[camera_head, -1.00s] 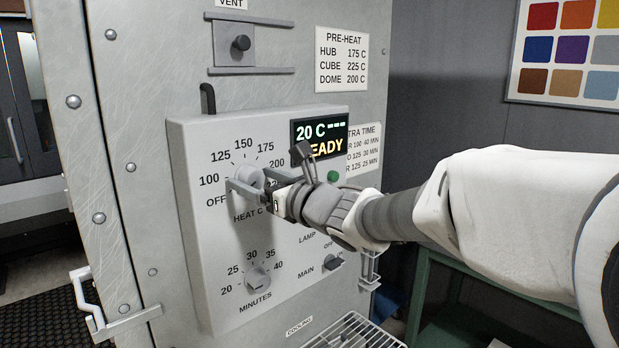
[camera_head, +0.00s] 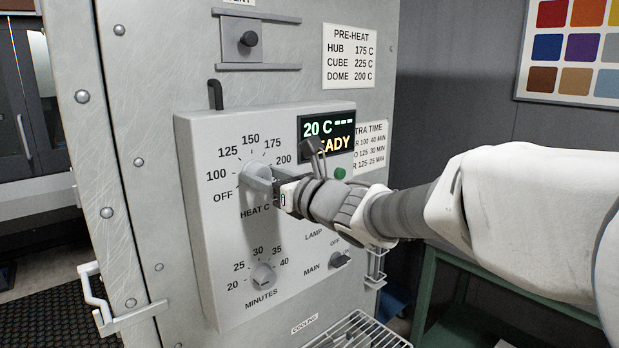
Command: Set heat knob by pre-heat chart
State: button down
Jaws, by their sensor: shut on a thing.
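The heat knob (camera_head: 254,174) is a light grey dial on the oven's control panel (camera_head: 197,255), above the label HEAT C. Its scale shows OFF, 100, 125, 150, 175 and 200; my gripper hides the part of the scale beyond. My gripper (camera_head: 262,180) is shut on the heat knob, reaching in from the right. I cannot tell which mark the knob points to. The pre-heat chart (camera_head: 350,57) reads HUB 175 C, CUBE 225 C, DOME 200 C. The display (camera_head: 327,130) reads 20 C, dashes and a partly covered READY.
The minutes knob (camera_head: 263,275) is below the heat knob. The main switch (camera_head: 340,259) and a green button (camera_head: 340,173) are to the right. A wire cooling rack (camera_head: 358,330) juts out below. The vent slide (camera_head: 250,39) is above.

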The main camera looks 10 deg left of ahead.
jog(key=m+b, duration=0.3)
jog(key=m, duration=0.1)
jog(key=shift+f+m, duration=0.15)
jog(key=shift+m, duration=0.25)
jog(key=m+b, duration=0.1)
jog(key=m, duration=0.4)
jog(key=shift+m, duration=0.3)
jog(key=m, duration=0.5)
jog(key=shift+m, duration=0.3)
jog(key=m+p, duration=0.2)
jog(key=m, duration=0.3)
jog(key=shift+m+t, duration=0.3)
jog(key=m+p, duration=0.1)
jog(key=m, duration=0.3)
jog(key=shift+m+p, duration=0.3)
jog(key=shift+p, duration=0.1)
jog(key=m+p, duration=0.2)
jog(key=m, duration=0.2)
jog(key=shift+m, duration=0.3)
jog(key=m+p, duration=0.3)
jog(key=m, duration=0.1)
jog(key=shift+m+h, duration=0.3)
jog(key=shift+a+m+p, duration=0.1)
jog(key=shift+m+p, duration=1.3)
jog(key=shift+m, duration=0.8)
